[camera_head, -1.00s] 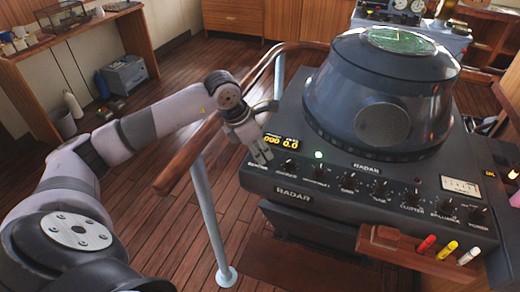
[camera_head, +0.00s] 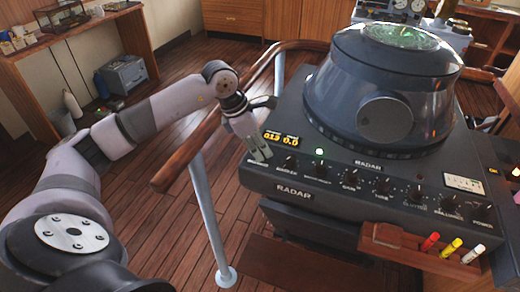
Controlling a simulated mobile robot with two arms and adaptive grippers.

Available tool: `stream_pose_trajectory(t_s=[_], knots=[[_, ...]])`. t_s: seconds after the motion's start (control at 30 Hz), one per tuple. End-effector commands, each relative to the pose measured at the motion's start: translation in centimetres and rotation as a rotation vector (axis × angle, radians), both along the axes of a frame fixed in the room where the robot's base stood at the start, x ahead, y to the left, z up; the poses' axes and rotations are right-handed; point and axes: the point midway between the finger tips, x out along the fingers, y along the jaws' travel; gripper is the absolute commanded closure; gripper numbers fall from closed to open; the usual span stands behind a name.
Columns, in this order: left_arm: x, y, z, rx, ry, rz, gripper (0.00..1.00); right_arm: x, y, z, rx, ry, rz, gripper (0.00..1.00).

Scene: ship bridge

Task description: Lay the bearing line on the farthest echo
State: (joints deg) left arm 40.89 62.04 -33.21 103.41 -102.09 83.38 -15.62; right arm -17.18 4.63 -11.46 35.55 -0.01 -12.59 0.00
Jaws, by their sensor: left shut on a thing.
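The radar console (camera_head: 293,192) stands at the right, with a dark round hood on top. Its green-lit screen (camera_head: 398,37) shows at the top of the hood, too small and oblique to tell the echoes or the bearing line. A yellow digital readout (camera_head: 281,139) reads about 013 and 0.0. My left gripper (camera_head: 261,156) points down at the left end of the knob row, just left of the readout. It is shut on the leftmost knob, which its fingers hide. My right gripper is not in view.
Several other black knobs (camera_head: 349,174) run rightward along the panel. A wooden rail on a pale post (camera_head: 207,210) stands beneath my left arm. A wooden holder (camera_head: 390,241) with red, yellow and white markers juts from the console front.

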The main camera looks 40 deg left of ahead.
Motion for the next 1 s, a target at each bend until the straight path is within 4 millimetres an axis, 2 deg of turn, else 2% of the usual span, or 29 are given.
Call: stream_pose_trajectory(t_s=[0.03,0.3,0.7,1.0], knots=[[0.1,0.1,-0.2,0.000,-0.002,-0.037,1.00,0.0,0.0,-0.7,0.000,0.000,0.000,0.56],[0.3,0.2,-0.1,-0.001,-0.004,-0.292,1.00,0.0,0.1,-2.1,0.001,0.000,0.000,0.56],[0.5,0.2,0.0,-0.001,-0.004,-0.666,1.00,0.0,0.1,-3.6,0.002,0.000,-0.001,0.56],[0.6,0.2,0.1,0.000,-0.004,-0.882,1.00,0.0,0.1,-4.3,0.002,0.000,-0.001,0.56]])
